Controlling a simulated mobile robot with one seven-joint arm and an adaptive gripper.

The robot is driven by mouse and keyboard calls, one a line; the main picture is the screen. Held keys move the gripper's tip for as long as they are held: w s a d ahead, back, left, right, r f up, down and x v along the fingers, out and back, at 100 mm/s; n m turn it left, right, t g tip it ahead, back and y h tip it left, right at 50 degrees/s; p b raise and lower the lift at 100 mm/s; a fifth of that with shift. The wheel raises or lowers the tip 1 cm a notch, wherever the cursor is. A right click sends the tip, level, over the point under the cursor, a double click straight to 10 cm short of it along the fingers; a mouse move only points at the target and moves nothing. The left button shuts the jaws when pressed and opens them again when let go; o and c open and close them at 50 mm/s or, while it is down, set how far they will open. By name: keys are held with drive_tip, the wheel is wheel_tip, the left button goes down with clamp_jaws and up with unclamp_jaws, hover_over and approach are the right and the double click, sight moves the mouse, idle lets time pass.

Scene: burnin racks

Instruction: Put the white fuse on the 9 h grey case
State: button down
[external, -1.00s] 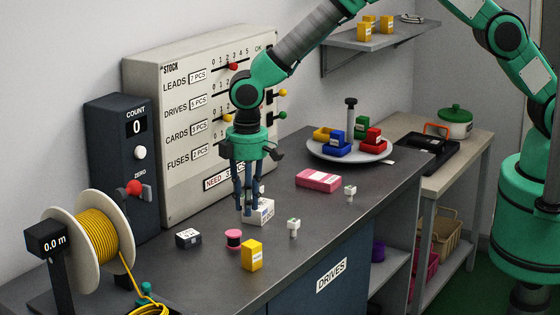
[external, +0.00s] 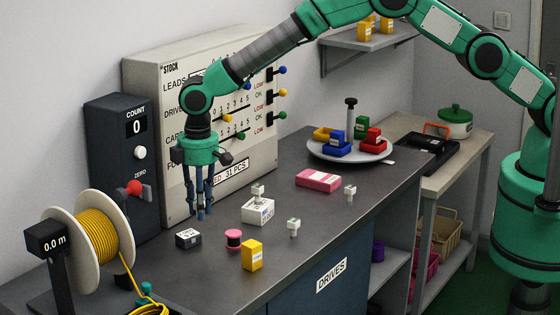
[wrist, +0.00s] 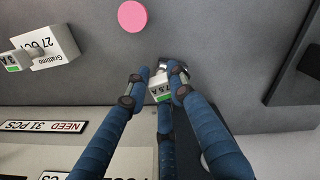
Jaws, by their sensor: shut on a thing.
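My gripper (external: 203,212) is over the bench near the stock board, just behind and above a small dark grey case (external: 188,238) with a white label too small to read. In the wrist view my gripper (wrist: 158,88) is shut on a white fuse (wrist: 160,90) with a green band, marked 7.5 A. Part of a grey case (wrist: 178,67) shows just beyond the fuse, mostly hidden by fuse and fingers; I cannot tell whether they touch. A white case (external: 257,213) marked 27 OCT carries another white fuse (external: 257,191), marked 3 A in the wrist view (wrist: 13,61).
A pink spool (external: 233,238) and yellow box (external: 252,255) stand right of the dark case. Two more white fuses (external: 293,227) (external: 350,192) stand farther right, near a pink box (external: 318,180). The stock board (external: 150,90) rises close behind. A yellow wire reel (external: 98,235) is at left.

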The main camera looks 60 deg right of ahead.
sight(189, 233)
drive_tip(key=shift+w+a+f, duration=0.1)
drive_tip(key=shift+w+a, duration=0.4)
drive_tip(key=shift+w, duration=0.2)
drive_tip(key=shift+w+a+f, duration=0.1)
drive_tip(key=shift+w+a, duration=0.4)
drive_tip(key=shift+w, duration=0.2)
drive_tip(key=shift+f, duration=1.7)
drive_tip(key=shift+f, duration=0.1)
drive_tip(key=c, duration=1.5)
unclamp_jaws()
wheel_tip(189, 233, up, 12)
drive_tip(key=shift+r, duration=0.1)
